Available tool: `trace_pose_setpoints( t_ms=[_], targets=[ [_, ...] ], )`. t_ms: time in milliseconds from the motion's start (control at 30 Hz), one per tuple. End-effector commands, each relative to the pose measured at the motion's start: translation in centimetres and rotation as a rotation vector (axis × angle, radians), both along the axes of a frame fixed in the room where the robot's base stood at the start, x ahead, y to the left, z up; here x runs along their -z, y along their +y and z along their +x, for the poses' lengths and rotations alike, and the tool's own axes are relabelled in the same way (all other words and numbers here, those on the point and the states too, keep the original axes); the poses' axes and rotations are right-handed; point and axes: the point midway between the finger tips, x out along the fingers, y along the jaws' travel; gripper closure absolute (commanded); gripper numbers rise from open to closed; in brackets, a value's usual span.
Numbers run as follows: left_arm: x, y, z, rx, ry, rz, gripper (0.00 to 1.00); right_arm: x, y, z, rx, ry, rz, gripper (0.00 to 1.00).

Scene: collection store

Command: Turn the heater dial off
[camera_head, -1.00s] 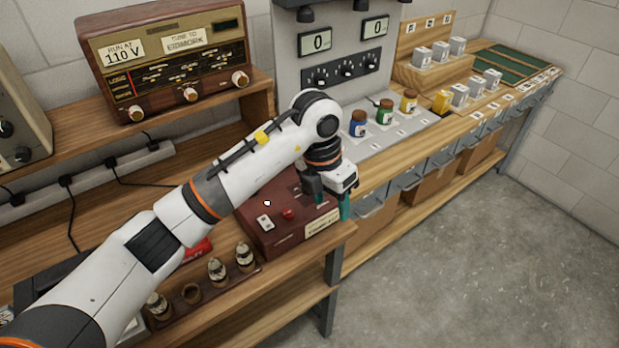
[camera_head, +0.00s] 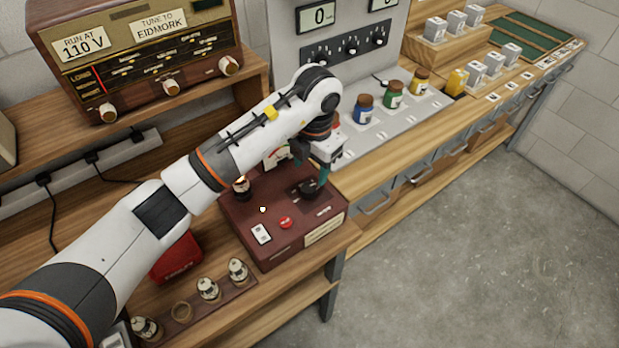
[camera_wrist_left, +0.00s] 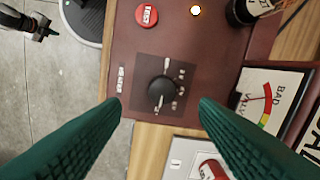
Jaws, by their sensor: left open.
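The heater dial (camera_head: 308,187) is a round black knob on top of a maroon box (camera_head: 262,235). In the left wrist view the dial (camera_wrist_left: 161,90) sits on a dark square plate with small marks around it and a label beside it. My left gripper (camera_head: 311,164) is above the dial with its green fingers apart. In the left wrist view the fingers (camera_wrist_left: 160,107) lie either side of the dial, apart from it, with nothing between them. A dark part of mine at that view's top left may be my right gripper (camera_wrist_left: 36,24); its jaws are unclear.
The box also has a red button (camera_head: 286,222), a white switch (camera_head: 262,234), a lit lamp (camera_wrist_left: 196,10), and a valve tube (camera_head: 241,188). A meter (camera_wrist_left: 268,105) stands close to the dial. Colored jars (camera_head: 393,95) stand behind. Several valves (camera_head: 207,289) stand in front.

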Motion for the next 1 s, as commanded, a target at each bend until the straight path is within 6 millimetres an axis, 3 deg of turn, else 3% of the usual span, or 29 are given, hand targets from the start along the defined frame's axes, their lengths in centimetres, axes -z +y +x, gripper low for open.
trace_pose_setpoints(
  t_ms=[167,400,767,1000],
  targets=[
    [3.3,0.1,0.0,-0.001,0.006,0.0,0.45,-1.6,0.0,-0.3,0.0,0.005,-0.001,1.0],
    [6.4,0.3,0.2,-0.001,0.003,0.0,0.45,-2.5,0.0,1.7,-0.001,-0.025,0.001,1.0],
    [7.1,0.3,0.3,0.001,-0.001,-0.001,0.45,-2.5,-0.1,1.3,-0.001,-0.02,0.0,1.0],
    [7.1,0.3,0.3,0.001,-0.001,-0.001,0.81,-2.5,-0.1,1.0,-0.001,-0.016,-0.001,1.0]
  ],
)
